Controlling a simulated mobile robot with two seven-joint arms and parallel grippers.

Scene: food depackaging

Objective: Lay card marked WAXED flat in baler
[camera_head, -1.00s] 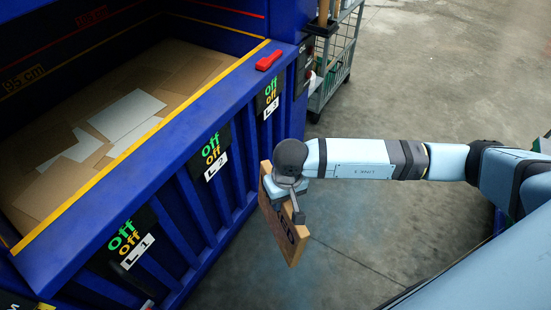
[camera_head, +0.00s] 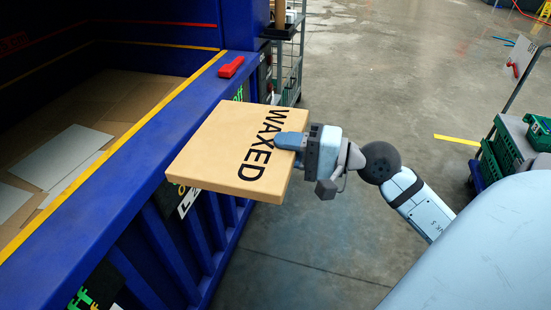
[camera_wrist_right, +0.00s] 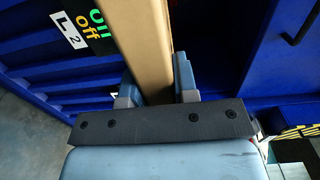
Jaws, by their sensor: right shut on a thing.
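The card marked WAXED (camera_head: 225,150) is a thick tan slab, held roughly level with its lettering up, just outside the baler's front edge. My right gripper (camera_head: 290,141) is shut on its right edge. In the right wrist view, the card (camera_wrist_right: 143,45) shows edge-on between the two fingers (camera_wrist_right: 158,90). The blue baler (camera_head: 110,185) stands at the left with its chamber open, and brown and white sheets (camera_head: 62,157) lie flat inside. The card's far left side reaches close to the baler's front wall. My left gripper is not in view.
A yellow stripe (camera_head: 120,148) runs along the baler's front ledge. A red handle (camera_head: 231,67) sits on the ledge. A wire trolley (camera_head: 290,60) stands behind it, and green crates (camera_head: 505,150) are at the right. The floor between is clear.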

